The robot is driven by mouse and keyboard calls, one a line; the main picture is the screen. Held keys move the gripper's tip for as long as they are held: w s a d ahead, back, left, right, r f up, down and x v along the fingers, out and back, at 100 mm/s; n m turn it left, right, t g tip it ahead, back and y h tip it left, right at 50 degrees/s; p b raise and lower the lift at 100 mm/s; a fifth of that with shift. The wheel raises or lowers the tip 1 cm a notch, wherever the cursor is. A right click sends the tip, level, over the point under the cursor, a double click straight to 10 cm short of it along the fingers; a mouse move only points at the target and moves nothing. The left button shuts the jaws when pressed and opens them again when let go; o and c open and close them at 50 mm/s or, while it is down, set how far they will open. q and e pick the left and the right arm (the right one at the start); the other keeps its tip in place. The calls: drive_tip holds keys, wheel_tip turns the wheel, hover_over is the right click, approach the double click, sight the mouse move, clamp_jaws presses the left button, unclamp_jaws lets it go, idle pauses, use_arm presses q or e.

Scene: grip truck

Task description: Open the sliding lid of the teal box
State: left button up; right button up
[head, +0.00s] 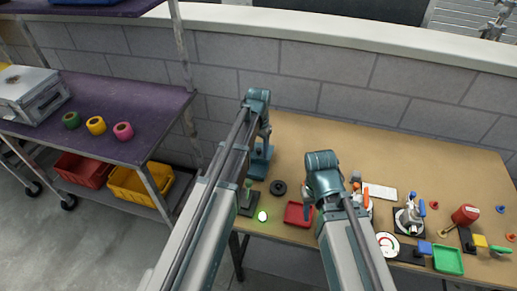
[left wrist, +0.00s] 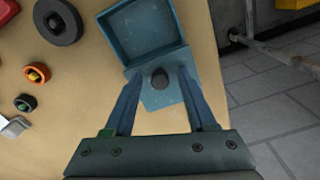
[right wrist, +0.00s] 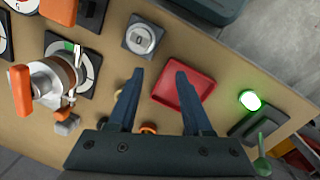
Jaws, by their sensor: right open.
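The teal box (left wrist: 150,30) is at the left end of the table, also visible in the head view (head: 260,167) beneath my left gripper. In the left wrist view its inside shows empty. Its lid (left wrist: 158,99) sticks out of the box on the side toward my gripper, with a dark round knob (left wrist: 160,78) on top. My left gripper (left wrist: 159,72) is open, its fingers apart on either side of the knob, with gaps showing. My right gripper (right wrist: 160,72) is open and empty, above the table near a red tray (right wrist: 184,90).
A dark ring (head: 278,187) lies right of the box, and a lit green button (head: 262,216) is at the front edge. Gauges, a valve (head: 409,218), a red cylinder (head: 465,215) and a green tray (head: 447,260) fill the right side. The table's back middle is clear.

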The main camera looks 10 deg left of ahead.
sight(259, 149)
use_arm(q)
wheel_tip(259, 149, up, 14)
drive_tip(key=p, duration=1.4)
use_arm(e)
wheel_tip(259, 149, up, 14)
use_arm(q)
drive_tip(key=shift+f, duration=0.1)
use_arm(e)
drive_tip(key=shift+f, duration=0.15)
use_arm(q)
drive_tip(key=s+d, duration=0.5)
drive_tip(key=s, duration=0.6)
drive_tip(key=s+d+y+b, duration=0.1)
drive_tip(key=s+d, duration=0.4)
drive_tip(key=s, duration=0.5)
drive_tip(key=shift+s+f, duration=0.35)
drive_tip(key=shift+s, duration=0.05)
use_arm(e)
drive_tip(key=shift+f, duration=0.4)
use_arm(q)
drive_tip(key=shift+d, duration=0.1)
